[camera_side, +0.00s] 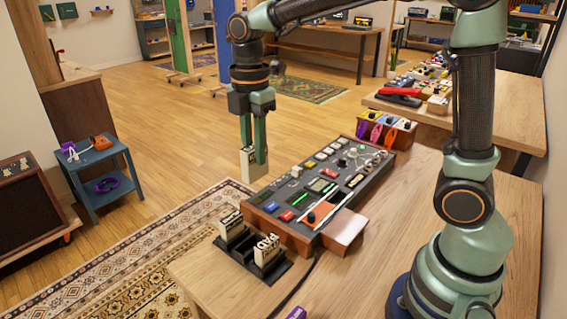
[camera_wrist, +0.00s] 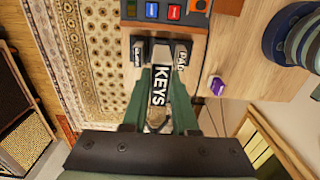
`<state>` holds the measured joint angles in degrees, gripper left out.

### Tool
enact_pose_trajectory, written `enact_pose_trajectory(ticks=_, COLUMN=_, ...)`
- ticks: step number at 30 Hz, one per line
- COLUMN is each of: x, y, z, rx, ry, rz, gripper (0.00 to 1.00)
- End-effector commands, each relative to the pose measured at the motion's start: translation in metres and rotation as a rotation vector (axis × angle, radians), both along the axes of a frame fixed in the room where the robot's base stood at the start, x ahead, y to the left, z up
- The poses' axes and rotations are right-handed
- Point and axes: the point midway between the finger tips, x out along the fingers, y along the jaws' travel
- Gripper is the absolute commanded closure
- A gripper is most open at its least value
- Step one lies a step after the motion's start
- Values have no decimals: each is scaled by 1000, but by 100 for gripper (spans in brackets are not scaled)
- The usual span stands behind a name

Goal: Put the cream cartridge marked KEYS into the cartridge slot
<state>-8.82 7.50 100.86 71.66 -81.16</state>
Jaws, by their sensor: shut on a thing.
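The cream cartridge marked KEYS (camera_side: 252,166) is held upright between the fingers of my gripper (camera_side: 258,160), clear of the table, near the far left end of the console in the side view. In the wrist view the KEYS label (camera_wrist: 159,87) faces the camera between the green fingers (camera_wrist: 160,100). The dark console (camera_side: 300,188) carries several buttons and knobs. A dark opening (camera_side: 337,197) near its front end may be the cartridge slot; I cannot tell for sure.
A black rack (camera_side: 239,247) before the console holds a cream PAD cartridge (camera_side: 266,251) and another cream cartridge (camera_side: 230,222), with a gap between. A wooden block (camera_side: 344,228) adjoins the console. Several coloured items (camera_side: 377,132) stand behind it. A purple object (camera_wrist: 217,86) lies on the table.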

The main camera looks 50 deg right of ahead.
Motion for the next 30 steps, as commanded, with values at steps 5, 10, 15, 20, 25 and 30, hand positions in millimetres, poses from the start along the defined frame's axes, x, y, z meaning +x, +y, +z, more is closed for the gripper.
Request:
enact_pose_trajectory(ticks=5, x=-9, y=-74, z=-26, rx=0, ry=4, rz=-15, gripper=100)
enact_pose_trajectory(ticks=10, x=-32, y=-140, z=-52, rx=1, ry=3, rz=-14, gripper=100)
enact_pose_trajectory(ticks=15, x=-58, y=-185, z=-71, rx=1, ry=1, rz=-10, gripper=100)
enact_pose_trajectory(ticks=20, x=-74, y=-205, z=-81, rx=0, ry=0, rz=-3, gripper=100)
enact_pose_trajectory(ticks=25, x=-80, y=-211, z=-87, rx=0, ry=1, rz=1, gripper=100)
enact_pose_trajectory(ticks=30, x=-80, y=-210, z=-98, rx=1, ry=2, rz=1, gripper=100)
